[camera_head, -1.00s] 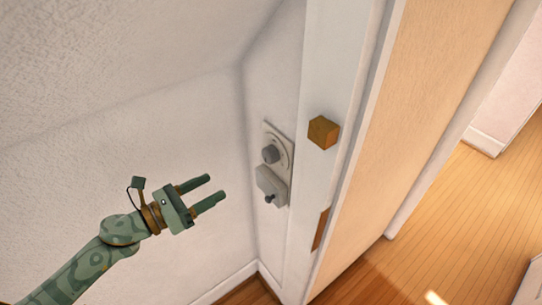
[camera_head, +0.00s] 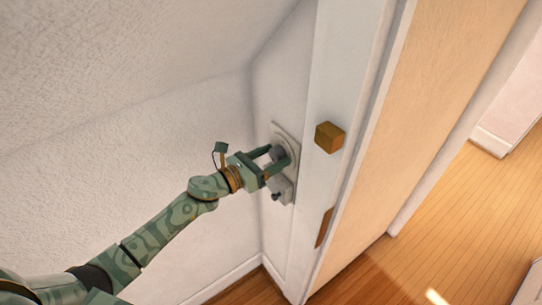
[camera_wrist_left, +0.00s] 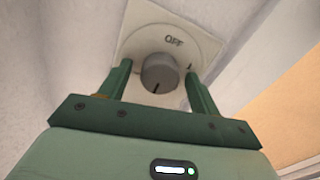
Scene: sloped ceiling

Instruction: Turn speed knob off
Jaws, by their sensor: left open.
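The speed knob (camera_wrist_left: 160,74) is a round grey dial on a light square plate (camera_wrist_left: 205,45) marked OFF at its top edge in the left wrist view. A dark mark on the knob points toward the bottom of that picture, away from OFF. My left gripper (camera_wrist_left: 158,80) is open, with one finger on each side of the knob. I cannot tell whether the fingers touch it. In the head view my left gripper (camera_head: 280,161) is at the wall plate (camera_head: 286,131) and partly hides the knob (camera_head: 279,152). My right gripper is not in view.
Just below the knob plate is a grey switch box (camera_head: 284,190) with a small dark toggle. A wooden block (camera_head: 329,137) sticks out from the white door frame to the right. Wooden floor (camera_head: 450,215) lies beyond the doorway.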

